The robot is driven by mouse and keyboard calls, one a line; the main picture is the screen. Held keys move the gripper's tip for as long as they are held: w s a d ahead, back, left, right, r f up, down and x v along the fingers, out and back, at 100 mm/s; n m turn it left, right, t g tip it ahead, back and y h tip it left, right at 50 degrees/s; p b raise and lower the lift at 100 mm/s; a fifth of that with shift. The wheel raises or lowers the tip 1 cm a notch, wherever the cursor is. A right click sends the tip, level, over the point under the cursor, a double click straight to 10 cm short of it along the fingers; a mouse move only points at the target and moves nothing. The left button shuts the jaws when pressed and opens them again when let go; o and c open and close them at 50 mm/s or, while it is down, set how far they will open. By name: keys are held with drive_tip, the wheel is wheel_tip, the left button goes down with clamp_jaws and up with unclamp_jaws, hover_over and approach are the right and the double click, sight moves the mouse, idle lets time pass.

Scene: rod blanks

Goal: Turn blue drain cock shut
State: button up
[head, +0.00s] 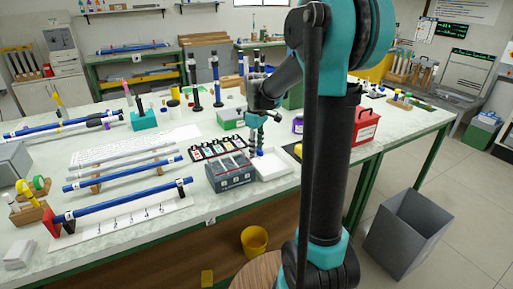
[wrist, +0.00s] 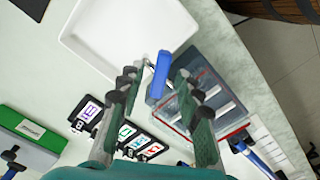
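The blue drain cock (wrist: 159,76) shows as a blue lever between my fingertips in the wrist view. It sits by the end of a grey, clear-walled tank (wrist: 212,82). In the head view a small blue part of the cock (head: 259,153) shows just under my gripper (head: 255,138), beside the tank (head: 231,174). In the wrist view my gripper (wrist: 157,76) is open, one finger on each side of the lever, with a small gap visible. Whether a finger touches it, I cannot tell. The cock's body is partly hidden.
A white tray (wrist: 118,32) lies beside the cock; it also shows in the head view (head: 276,168). Lettered cards (wrist: 118,132) lie behind the tank, with a green box (wrist: 30,135) farther off. A red box (head: 366,127) stands to the right. Blue rods lie at left.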

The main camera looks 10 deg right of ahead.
clamp_jaws()
drive_tip(key=shift+m, duration=0.4)
drive_tip(key=shift+s+a+m, duration=0.1)
drive_tip(key=shift+a+m, duration=0.05)
drive_tip(key=shift+m, duration=1.2)
drive_tip(key=shift+s+a+m, duration=0.1)
drive_tip(key=shift+a+m, duration=0.05)
drive_tip(key=shift+m, duration=1.2)
unclamp_jaws()
